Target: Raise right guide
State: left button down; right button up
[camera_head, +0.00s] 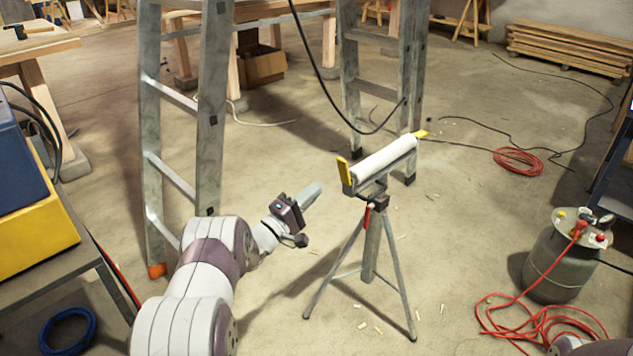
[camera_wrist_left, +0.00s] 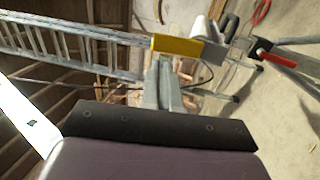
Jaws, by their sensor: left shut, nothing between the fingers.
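A roller stand with a white roller (camera_head: 384,158) stands on a grey tripod (camera_head: 371,250) in the middle of the head view. Its yellow right guide (camera_head: 421,134) sits at the far right end of the roller and looks low and nearly flat. The yellow left guide (camera_head: 343,170) stands up at the near left end. My left gripper (camera_head: 314,192) is shut and empty, left of the stand and apart from it. In the left wrist view a yellow guide (camera_wrist_left: 177,48), seemingly the left one, shows just beyond the shut fingers (camera_wrist_left: 164,88). My right gripper is not visible.
A stepladder (camera_head: 180,120) stands close behind my left arm. A grey tank (camera_head: 560,262) with red hose (camera_head: 535,318) is at the right. A black cable (camera_head: 318,72) hangs behind the stand. The floor around the tripod is mostly clear, with small wood chips.

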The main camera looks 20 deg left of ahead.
pick_arm(q)
jog(key=p+v, duration=0.1)
jog(key=v, duration=0.5)
jog(key=shift+f, duration=0.15)
